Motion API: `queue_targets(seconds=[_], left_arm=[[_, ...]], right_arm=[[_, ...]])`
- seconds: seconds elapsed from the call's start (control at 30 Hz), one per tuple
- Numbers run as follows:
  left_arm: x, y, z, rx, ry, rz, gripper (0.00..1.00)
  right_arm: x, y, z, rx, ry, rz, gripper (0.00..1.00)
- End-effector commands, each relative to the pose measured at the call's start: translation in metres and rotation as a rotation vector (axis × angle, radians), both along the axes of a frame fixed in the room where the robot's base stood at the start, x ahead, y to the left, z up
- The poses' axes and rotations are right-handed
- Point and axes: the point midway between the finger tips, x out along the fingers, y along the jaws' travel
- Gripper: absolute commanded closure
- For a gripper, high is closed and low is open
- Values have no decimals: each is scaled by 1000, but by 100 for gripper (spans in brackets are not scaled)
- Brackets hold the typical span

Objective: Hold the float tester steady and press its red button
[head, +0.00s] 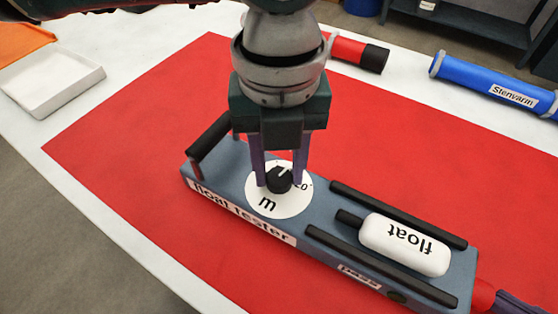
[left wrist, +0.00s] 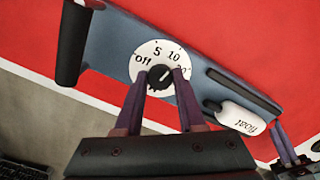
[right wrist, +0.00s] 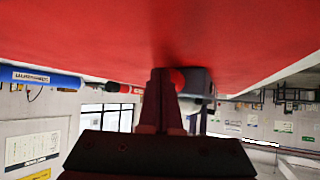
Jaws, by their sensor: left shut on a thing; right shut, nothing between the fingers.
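The float tester (head: 222,178) is a blue-grey block lying on the red mat, with a black handle and a white dial (head: 262,205) at its left. My left gripper (head: 279,183) is shut on the dial's black knob (head: 278,177); the left wrist view shows this knob (left wrist: 160,76) between its fingertips. The red button (head: 483,295) sticks out of the tester's right end. My right gripper (head: 498,299) is shut and empty, its tips at the button. The right wrist view shows the button (right wrist: 178,79) beside the tips; I cannot tell whether they touch.
A white float (head: 405,244) lies between two black rails on the tester. A blue tube (head: 490,84) and a red and black tube (head: 358,53) lie behind the mat. A white tray (head: 52,80) stands at the left. The mat (head: 130,140) is clear left of the tester.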

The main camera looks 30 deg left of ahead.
Motion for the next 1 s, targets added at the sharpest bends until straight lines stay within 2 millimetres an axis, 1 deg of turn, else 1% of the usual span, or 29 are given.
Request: queue_targets(seconds=[0.57,0.83,1.0], left_arm=[[0,0,0,0,-1,0,100],[0,0,0,0,-1,0,100],[0,0,0,0,-1,0,100]], right_arm=[[0,0,0,0,0,0,100],[0,9,0,0,1,1,100],[0,10,0,1,-1,0,100]])
